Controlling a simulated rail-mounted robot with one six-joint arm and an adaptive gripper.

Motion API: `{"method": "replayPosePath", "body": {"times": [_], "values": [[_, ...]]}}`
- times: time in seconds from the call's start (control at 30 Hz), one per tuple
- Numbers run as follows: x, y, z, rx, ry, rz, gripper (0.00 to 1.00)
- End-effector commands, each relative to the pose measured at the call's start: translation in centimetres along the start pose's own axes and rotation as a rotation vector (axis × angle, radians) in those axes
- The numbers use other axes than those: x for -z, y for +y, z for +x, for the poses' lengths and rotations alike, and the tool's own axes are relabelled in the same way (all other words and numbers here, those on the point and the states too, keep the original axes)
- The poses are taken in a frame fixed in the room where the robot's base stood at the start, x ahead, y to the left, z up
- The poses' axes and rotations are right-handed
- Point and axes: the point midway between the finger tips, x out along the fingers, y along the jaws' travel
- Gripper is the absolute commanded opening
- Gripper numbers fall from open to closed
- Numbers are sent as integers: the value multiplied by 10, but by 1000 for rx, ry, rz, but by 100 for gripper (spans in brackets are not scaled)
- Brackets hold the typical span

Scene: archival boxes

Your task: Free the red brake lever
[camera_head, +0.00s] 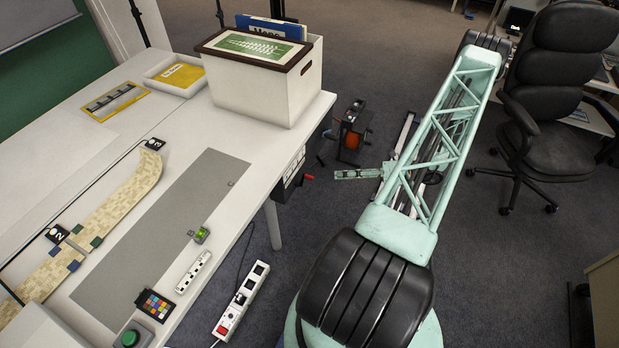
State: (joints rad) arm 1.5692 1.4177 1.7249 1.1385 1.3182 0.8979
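A small red-tipped lever (309,178) sticks out from the dark unit under the right edge of the white table (185,165). It is small here, and I cannot tell what holds it. My mint-green lattice arm stands to the right of the table. A slim mint-green piece (347,174) pokes out leftward from behind the arm, low over the floor; it looks like my gripper. It lies right of the lever with a gap between them in the picture. Its fingers are too small to tell open from shut, and nothing is visibly held.
A white box (260,92) with a framed lid stands at the table's far right corner. A black device with an orange-red drum (352,134) stands on the floor beyond. A power strip (241,301) and an office chair (558,95) flank my arm.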

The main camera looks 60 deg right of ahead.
Motion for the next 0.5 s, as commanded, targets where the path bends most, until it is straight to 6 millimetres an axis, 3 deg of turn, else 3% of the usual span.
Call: {"method": "replayPosePath", "body": {"times": [0.27,0.5], "values": [[0,0,4,0,1,0,23],[0,0,19,-2,2,0,23]]}}
